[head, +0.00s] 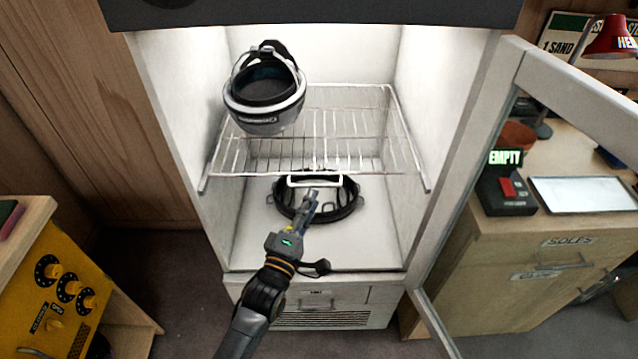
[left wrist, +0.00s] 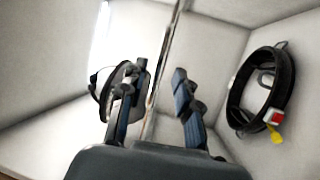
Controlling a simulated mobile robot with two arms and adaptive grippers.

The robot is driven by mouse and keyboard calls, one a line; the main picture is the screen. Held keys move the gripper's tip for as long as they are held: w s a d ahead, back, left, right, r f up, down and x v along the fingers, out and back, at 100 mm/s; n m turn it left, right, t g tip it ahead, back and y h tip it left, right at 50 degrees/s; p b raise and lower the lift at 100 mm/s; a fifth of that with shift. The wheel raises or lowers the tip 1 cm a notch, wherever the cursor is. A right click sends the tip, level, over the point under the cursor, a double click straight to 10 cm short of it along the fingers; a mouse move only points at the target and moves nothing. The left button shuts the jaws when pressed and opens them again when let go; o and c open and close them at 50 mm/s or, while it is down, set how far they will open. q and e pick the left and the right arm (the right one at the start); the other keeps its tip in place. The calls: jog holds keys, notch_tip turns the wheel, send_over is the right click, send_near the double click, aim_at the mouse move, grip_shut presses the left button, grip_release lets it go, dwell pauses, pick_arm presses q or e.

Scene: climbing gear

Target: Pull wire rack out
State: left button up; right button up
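The wire rack (head: 350,150) sits level inside the open white cabinet. A white and black helmet (head: 265,100) stands on its left part. My left gripper (head: 310,194) is just in front of and slightly below that edge. In the left wrist view its fingers (left wrist: 158,105) are apart, and the rack (left wrist: 168,55) shows edge-on between them. I cannot tell whether either finger touches it. The helmet also shows behind the left finger (left wrist: 122,82). My right gripper is not in view.
A black ring-shaped harness (head: 335,212) lies on the cabinet floor below the rack. The cabinet's framed door (head: 462,170) stands open at the right. A wooden counter (head: 540,228) is beyond it; a yellow panel (head: 60,290) is at lower left.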

aim_at(319, 186)
pick_arm(q)
jog(key=x, duration=0.5)
jog(key=shift+w+d, duration=0.15)
jog(key=shift+w, duration=0.2)
grip_shut()
